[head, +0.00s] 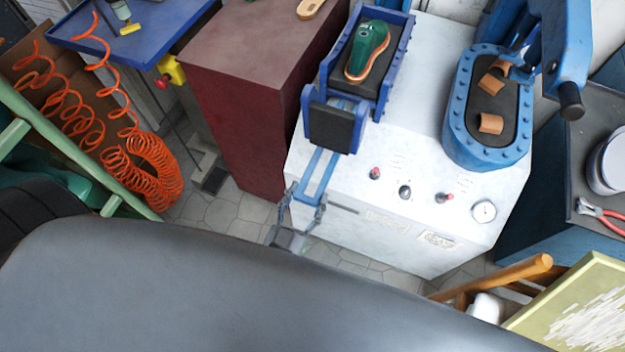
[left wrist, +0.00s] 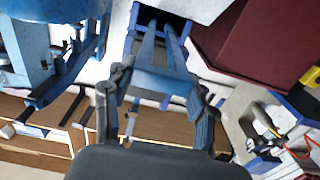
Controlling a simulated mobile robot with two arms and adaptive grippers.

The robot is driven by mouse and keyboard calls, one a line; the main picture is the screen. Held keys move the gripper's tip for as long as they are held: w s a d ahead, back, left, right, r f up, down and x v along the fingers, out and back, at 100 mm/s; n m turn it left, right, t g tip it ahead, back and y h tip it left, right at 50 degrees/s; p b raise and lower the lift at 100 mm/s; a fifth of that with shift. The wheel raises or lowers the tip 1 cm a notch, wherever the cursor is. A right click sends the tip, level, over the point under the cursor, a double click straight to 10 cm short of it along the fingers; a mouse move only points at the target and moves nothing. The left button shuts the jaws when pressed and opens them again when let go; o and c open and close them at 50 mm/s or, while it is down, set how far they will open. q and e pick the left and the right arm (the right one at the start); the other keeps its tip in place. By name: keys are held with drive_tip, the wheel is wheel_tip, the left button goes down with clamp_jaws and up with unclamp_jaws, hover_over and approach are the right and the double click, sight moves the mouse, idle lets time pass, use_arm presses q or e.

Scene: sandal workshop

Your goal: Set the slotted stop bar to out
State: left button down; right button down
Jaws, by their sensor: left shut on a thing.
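The slotted stop bar (head: 313,184) is a blue frame with two long rails and a gap between them. It sticks out toward me from the blue press channel, below a dark square pad (head: 331,127). My left gripper (head: 297,217) is at the bar's near end, one finger on each side, shut on it. The left wrist view shows the bar (left wrist: 160,78) between the two fingers of my left gripper (left wrist: 158,105), its rails running back into the blue frame. My right gripper is in neither view.
A green shoe (head: 368,50) with a tan sole lies in the blue channel on the white machine (head: 407,238). Red and black knobs and a gauge (head: 484,211) are on its front. A blue oval tray (head: 463,145) holds brown pieces. A maroon cabinet (head: 235,120) stands left.

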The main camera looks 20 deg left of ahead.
use_arm(q)
drive_tip(key=shift+s+f, duration=0.15)
drive_tip(key=c, duration=0.6)
unclamp_jaws()
drive_tip(key=shift+o, duration=0.8)
drive_tip(key=shift+s, duration=0.1)
drive_tip(key=s, duration=1.2)
drive_tip(key=shift+a, duration=0.25)
